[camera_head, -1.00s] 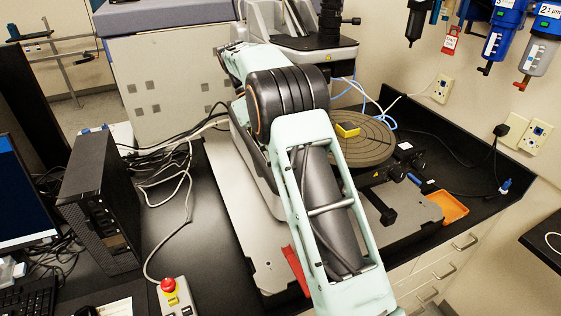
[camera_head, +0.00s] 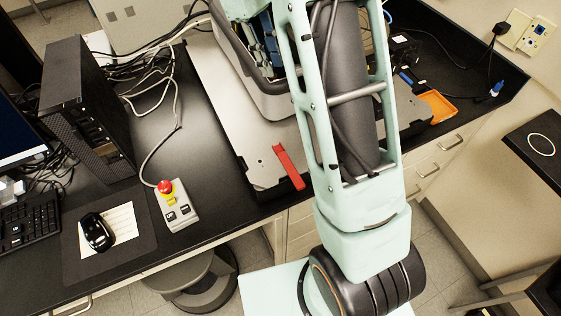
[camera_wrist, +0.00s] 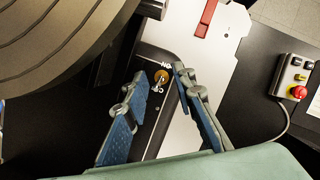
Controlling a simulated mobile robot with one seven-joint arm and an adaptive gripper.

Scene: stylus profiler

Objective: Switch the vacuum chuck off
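A small toggle switch (camera_wrist: 161,77) with a brass-coloured base and a short metal lever sits on a dark panel in the wrist view. Pale lettering stands at both ends of it, one end reading like ON; the lever's exact tilt is too small to tell. My gripper (camera_wrist: 161,74) is open, its two blue-grey fingers on either side of the switch, with nothing held between them. Whether a finger touches the lever cannot be told. The round grooved chuck (camera_wrist: 50,45) fills the upper left of the wrist view. My arm hides the switch and chuck in the head view.
A red handle (camera_head: 290,167) lies on the grey base plate (camera_head: 225,95). A control box with a red emergency button (camera_head: 166,187) stands left of it. A computer tower (camera_head: 85,110), mouse (camera_head: 98,231) and cables occupy the left bench. An orange tray (camera_head: 438,106) is at right.

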